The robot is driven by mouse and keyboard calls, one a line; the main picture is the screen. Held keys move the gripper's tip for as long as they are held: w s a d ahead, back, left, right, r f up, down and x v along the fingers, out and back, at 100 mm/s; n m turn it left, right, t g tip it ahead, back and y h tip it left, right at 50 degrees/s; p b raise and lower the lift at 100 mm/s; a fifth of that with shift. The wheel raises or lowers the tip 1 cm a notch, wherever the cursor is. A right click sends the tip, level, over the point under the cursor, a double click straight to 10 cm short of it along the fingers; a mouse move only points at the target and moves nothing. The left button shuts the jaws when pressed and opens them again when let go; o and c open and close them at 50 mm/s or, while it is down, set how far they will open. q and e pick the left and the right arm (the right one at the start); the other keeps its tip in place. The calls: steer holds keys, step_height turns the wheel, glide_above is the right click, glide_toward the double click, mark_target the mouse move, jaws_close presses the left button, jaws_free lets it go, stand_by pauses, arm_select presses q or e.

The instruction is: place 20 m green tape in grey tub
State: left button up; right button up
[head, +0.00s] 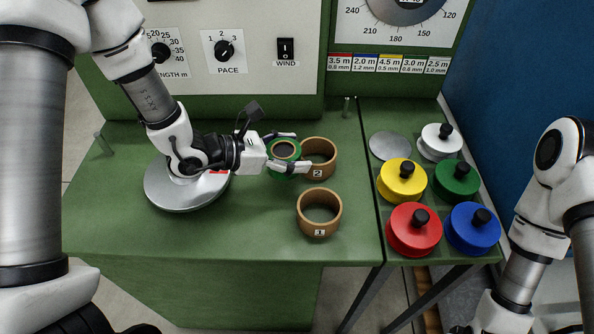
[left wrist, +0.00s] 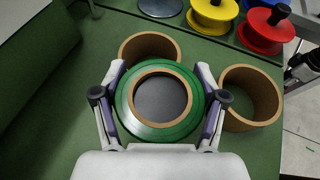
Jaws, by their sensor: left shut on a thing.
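The green tape (head: 282,170) is a green roll with a brown core. My left gripper (head: 290,152) is shut on it, one finger on each side. In the left wrist view the roll (left wrist: 160,130) lies flat between the fingertips (left wrist: 160,98), with a dark grey surface showing through its core. It is just left of the brown ring marked 2 (head: 320,172) and overlaps it in view; I cannot tell whether they touch. I cannot make out a grey tub. My right arm shows at the right edge, but its gripper is out of the picture.
A brown ring marked 1 (head: 319,229) stands nearer the front edge. A grey metal disc (head: 165,198) lies under my left arm. Lidded yellow (head: 395,187), red (head: 405,240), blue (head: 470,240), green and white spools stand at right.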

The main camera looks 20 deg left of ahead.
arm_select(q)
steer(key=f+b, duration=0.1)
steer(key=f, duration=0.1)
steer(key=w+f+b, duration=0.1)
steer(key=f, duration=0.1)
steer(key=shift+f, duration=0.3)
steer(key=shift+s+r, duration=0.25)
steer(key=shift+s, duration=0.05)
steer(key=shift+f, duration=0.25)
steer(key=o, duration=1.3)
steer(key=shift+w, duration=0.1)
steer(key=shift+c, duration=0.2)
steer(key=shift+r, duration=0.15)
